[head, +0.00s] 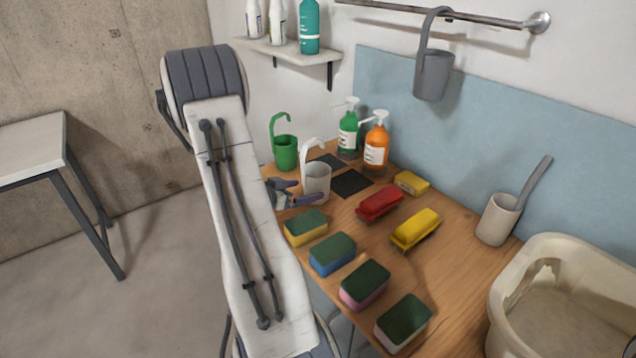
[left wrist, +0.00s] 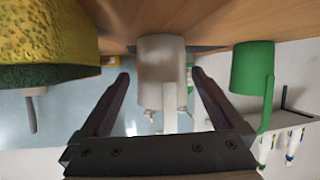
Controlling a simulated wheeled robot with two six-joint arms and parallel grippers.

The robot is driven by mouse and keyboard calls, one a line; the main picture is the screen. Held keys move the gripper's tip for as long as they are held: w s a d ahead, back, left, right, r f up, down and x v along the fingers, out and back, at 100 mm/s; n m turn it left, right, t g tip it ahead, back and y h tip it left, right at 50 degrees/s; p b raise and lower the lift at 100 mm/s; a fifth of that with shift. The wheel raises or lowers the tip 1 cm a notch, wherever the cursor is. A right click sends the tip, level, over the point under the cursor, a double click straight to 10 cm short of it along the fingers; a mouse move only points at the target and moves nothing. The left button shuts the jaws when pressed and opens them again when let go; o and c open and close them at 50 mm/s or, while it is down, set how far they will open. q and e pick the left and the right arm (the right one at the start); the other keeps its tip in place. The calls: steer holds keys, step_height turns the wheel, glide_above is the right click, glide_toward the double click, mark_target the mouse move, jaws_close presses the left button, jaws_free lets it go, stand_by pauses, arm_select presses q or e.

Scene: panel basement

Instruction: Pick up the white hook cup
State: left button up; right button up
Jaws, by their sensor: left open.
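The white hook cup (head: 317,178) stands upright on the wooden bench, its hook rising above the rim. My left gripper (head: 304,191) is low over the bench at the cup's left side, with one finger crossing in front of the cup's lower part. In the left wrist view, the picture is upside down and the white cup (left wrist: 162,58) shows between the tips of my open left gripper (left wrist: 158,74). Gaps show on both sides, so the fingers are not closed on it. My right gripper is not in view.
A green hook cup (head: 285,152) stands just behind the white one. Green (head: 348,135) and orange (head: 376,147) pump bottles stand behind. Several sponges, one yellow-and-green (head: 306,227), lie close in front. A grey hook cup (head: 433,76) hangs from the rail. A cream basin (head: 505,300) is at right.

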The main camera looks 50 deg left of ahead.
mark_target(316, 170)
arm_select(q)
steer(key=shift+p+x, duration=0.4)
steer(key=shift+x, duration=2.3)
steer(key=c, duration=1.1)
steer(key=shift+o, duration=0.2)
steer(key=shift+r, duration=0.1)
steer(key=shift+r, duration=0.1)
